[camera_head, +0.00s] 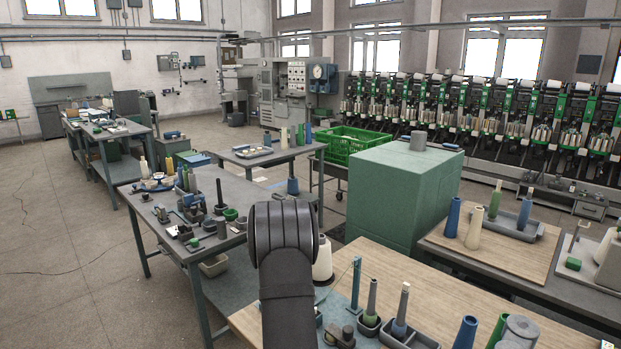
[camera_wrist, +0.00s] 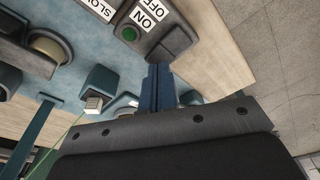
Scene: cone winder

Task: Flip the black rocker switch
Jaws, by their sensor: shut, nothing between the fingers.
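In the wrist view a grey control box shows at the top, with white ON and OFF labels. The black rocker switch (camera_wrist: 171,44) sits on this box beside the labels, next to a green round button (camera_wrist: 130,34). My gripper (camera_wrist: 158,72) is shut, with its blue fingers together and nothing between them. The fingertips point at the lower edge of the rocker; I cannot tell whether they touch it. Which way the rocker is tipped is not clear. In the head view my arm covers the gripper, and the switch is not visible.
A partly cut-off SLOW label (camera_wrist: 101,7) is near the box. A round knob-like part (camera_wrist: 47,47) and small blocks (camera_wrist: 97,85) stand on the blue plate to the left. In the head view a white cone (camera_head: 323,260) and several spindles stand around my arm on the wooden bench top (camera_head: 385,262).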

